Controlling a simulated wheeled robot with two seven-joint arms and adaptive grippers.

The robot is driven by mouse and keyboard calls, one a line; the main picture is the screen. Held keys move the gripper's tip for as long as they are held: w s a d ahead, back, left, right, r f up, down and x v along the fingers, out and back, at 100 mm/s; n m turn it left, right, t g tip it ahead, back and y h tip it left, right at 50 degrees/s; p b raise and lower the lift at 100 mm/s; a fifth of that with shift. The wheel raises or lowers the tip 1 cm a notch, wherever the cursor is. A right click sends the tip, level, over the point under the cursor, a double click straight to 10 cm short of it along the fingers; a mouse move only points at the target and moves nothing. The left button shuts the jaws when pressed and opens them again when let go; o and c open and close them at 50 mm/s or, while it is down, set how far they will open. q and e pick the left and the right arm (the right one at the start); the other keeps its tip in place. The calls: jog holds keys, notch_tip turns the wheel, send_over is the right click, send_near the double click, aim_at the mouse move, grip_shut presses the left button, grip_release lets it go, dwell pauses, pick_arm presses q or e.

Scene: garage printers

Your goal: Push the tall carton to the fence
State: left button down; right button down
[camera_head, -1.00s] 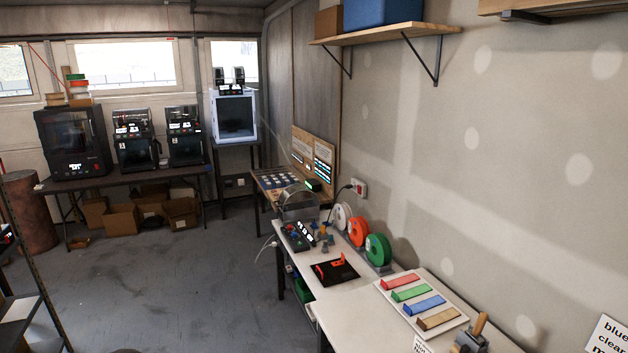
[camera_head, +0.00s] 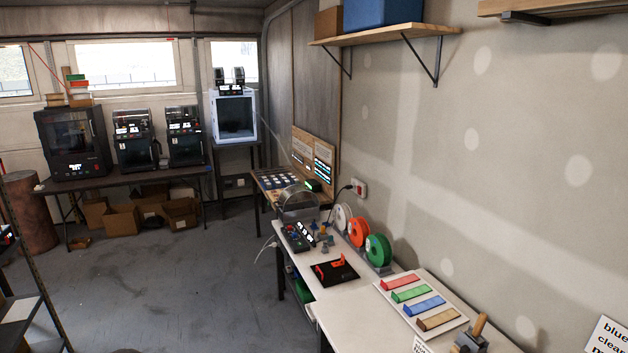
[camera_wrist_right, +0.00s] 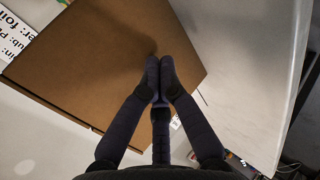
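A large brown carton (camera_wrist_right: 105,65) fills the upper left and middle of the right wrist view; I take it to be the tall carton. My right gripper (camera_wrist_right: 160,72) is in front of it, with its dark fingertips together and nothing visible between them. The fingertips overlap the carton near its right edge, and a soft shadow falls on the carton beside them. I cannot tell whether they touch it. The carton does not show in the head view, nor do my grippers. I cannot make out the fence in either view.
A white bench (camera_head: 345,297) runs along the right wall, holding a tray of coloured bars (camera_head: 404,311) and several spools (camera_head: 378,250). Printers stand on a dark table (camera_head: 130,178) at the back. A pale surface (camera_wrist_right: 250,60) lies right of the carton. The grey floor (camera_head: 185,285) is largely clear.

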jog(key=shift+a+r, duration=0.1)
dwell(0.6)
jog(key=shift+s+a+r+p, duration=0.2)
jog(key=shift+a+r+p, duration=0.15)
jog(key=shift+p, duration=0.3)
jog(key=shift+s+a+r+p, duration=0.2)
jog(key=shift+a+p, duration=0.25)
jog(key=shift+s+a+r+p, duration=0.2)
jog(key=shift+a+p, duration=0.2)
jog(key=shift+a, duration=0.1)
jog(key=shift+s+a+r+p, duration=0.2)
jog(key=shift+a+p, duration=0.25)
